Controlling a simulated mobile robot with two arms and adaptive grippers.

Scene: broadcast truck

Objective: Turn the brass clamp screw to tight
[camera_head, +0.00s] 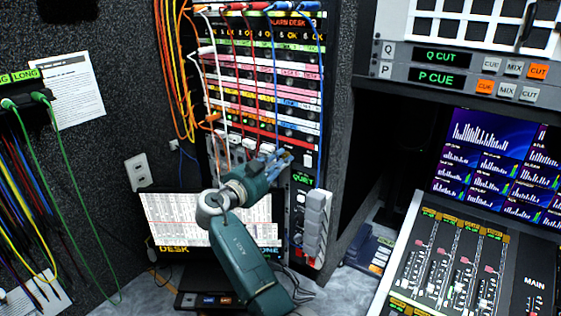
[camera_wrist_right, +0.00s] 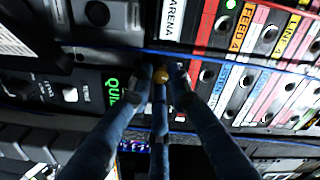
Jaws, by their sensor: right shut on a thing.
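The brass clamp screw (camera_wrist_right: 162,75) shows as a small round brass knob in the right wrist view, between the fingertips of my right gripper (camera_wrist_right: 160,80). The blue fingers are shut on it from both sides, with another finger below. In the head view my right gripper (camera_head: 270,163) reaches the lower part of the patch rack, just above the green QUIET sign (camera_head: 302,180). There the gripper hides the screw. How far the screw is turned cannot be told. My left gripper is not in view.
Colored patch cords (camera_head: 272,75) hang in front of the rack, and a blue cable runs close by the gripper. A grey power strip (camera_head: 316,225) hangs below right. A monitor (camera_head: 165,220) stands behind my arm. A mixing desk (camera_head: 450,265) is at the right.

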